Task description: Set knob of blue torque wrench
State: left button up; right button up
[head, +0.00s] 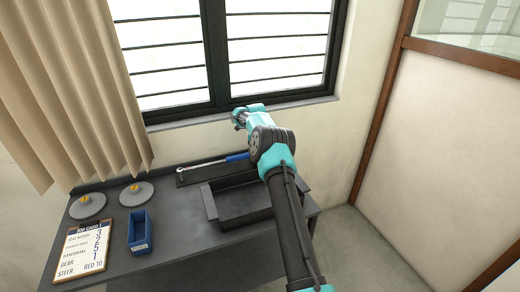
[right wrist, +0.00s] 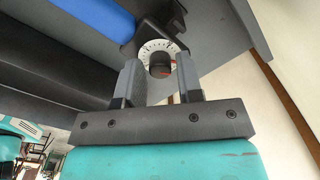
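The torque wrench lies on a dark holder at the back of the bench, its silver shaft to the left and its blue handle (head: 237,157) to the right. My right arm hides the handle's end in the head view. In the right wrist view the blue handle (right wrist: 95,14) leads to a dark end block with a white graduated dial and a dark round knob (right wrist: 160,66). My right gripper (right wrist: 160,68) has its two fingers apart, one on each side of the knob, with slim gaps showing; contact cannot be told. My left gripper is in neither view.
A dark open tray (head: 212,207) stands in front of the wrench. The window wall is close behind.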

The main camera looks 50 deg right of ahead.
jog(key=shift+f, duration=0.15)
grip_shut()
